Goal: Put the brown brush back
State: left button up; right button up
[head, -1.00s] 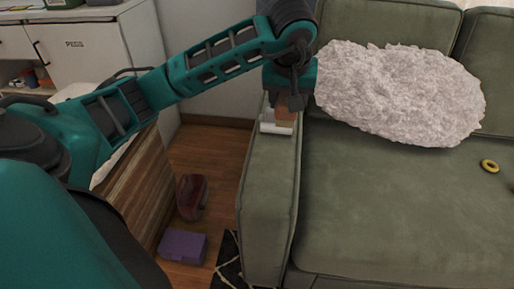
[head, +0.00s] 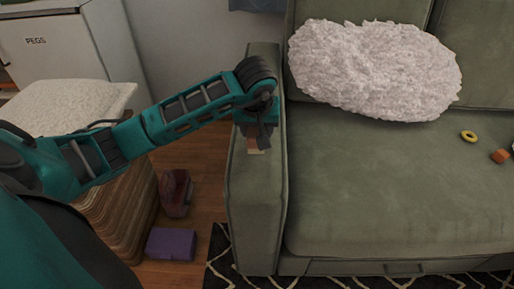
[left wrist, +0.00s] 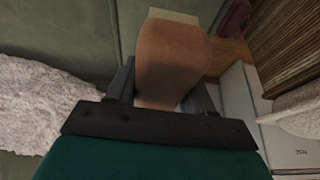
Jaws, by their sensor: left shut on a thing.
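My left gripper (head: 257,132) is shut on the brown brush (head: 253,144) above the green sofa's left armrest (head: 256,195). In the head view only a small brown part and a pale end of the brush show below the gripper. In the left wrist view the brush (left wrist: 172,62) stands out between the two fingers (left wrist: 160,92), with its pale edge at the far end. I cannot tell whether the brush touches the armrest. My right gripper is not in view.
A purple box (head: 171,244) and a dark red object (head: 176,193) are on the floor beside a wooden stool with a pale cushion (head: 75,103). A white cabinet marked PEGS (head: 60,50) stands behind.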

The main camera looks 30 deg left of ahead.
pick_arm(q)
jog(key=shift+f, duration=0.7)
notch_tip(320, 180, down, 4)
jog(key=shift+f+b, duration=0.1)
jog(key=shift+b, duration=0.6)
jog(key=o, duration=1)
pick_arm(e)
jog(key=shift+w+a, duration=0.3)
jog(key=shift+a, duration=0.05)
